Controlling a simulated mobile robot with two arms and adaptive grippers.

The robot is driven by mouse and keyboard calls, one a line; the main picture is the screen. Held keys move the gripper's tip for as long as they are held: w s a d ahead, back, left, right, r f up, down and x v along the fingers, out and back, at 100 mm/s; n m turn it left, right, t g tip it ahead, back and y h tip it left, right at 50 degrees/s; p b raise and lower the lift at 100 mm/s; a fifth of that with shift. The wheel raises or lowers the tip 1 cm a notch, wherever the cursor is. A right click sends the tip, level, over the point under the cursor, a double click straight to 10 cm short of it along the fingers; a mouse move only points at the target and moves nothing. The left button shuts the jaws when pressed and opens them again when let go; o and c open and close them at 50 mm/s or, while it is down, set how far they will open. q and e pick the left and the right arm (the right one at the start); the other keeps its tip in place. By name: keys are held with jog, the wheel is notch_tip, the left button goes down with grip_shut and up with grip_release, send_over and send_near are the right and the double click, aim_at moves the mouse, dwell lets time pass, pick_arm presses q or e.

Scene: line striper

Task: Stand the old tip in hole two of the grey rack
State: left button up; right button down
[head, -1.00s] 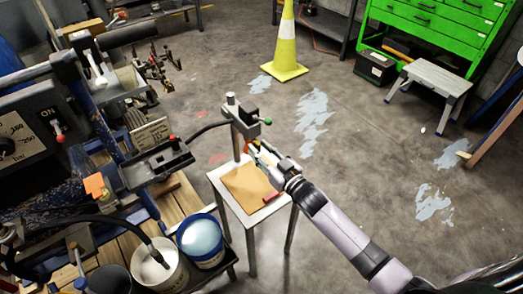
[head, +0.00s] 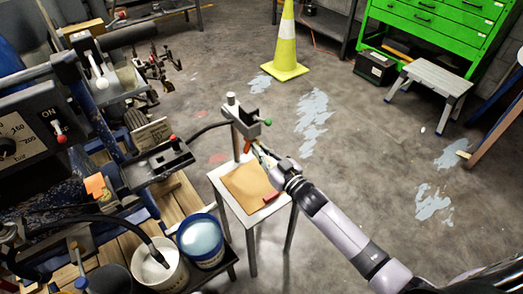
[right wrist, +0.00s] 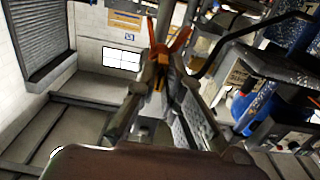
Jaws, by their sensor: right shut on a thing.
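An orange-red tip (right wrist: 170,48) shows between the two fingers of my right gripper (right wrist: 163,75) in the right wrist view, and the fingers are shut on it. In the head view the right gripper (head: 259,153) is just below a grey block on a post (head: 246,122) with a green knob. The tip (head: 248,146) shows there as a small orange-red piece under the block; I cannot tell whether it touches the block. I cannot pick out the grey rack or its holes with certainty. My left gripper is not in view.
A small table (head: 235,205) stands under the post, with a brown sheet (head: 246,187) and a small red piece (head: 271,197) on it. The striper machine (head: 25,140) and paint buckets (head: 202,237) are at left. A yellow cone (head: 286,50) stands behind. Floor on the right is mostly clear.

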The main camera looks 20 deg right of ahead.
jog(key=shift+s+d, duration=0.1)
jog(key=shift+s, duration=0.15)
dwell(0.3)
jog(key=shift+s+d+p, duration=0.1)
jog(key=shift+s+p, duration=0.2)
jog(key=shift+p, duration=0.1)
jog(key=shift+p+v, duration=1.15)
jog(key=shift+v, duration=1.25)
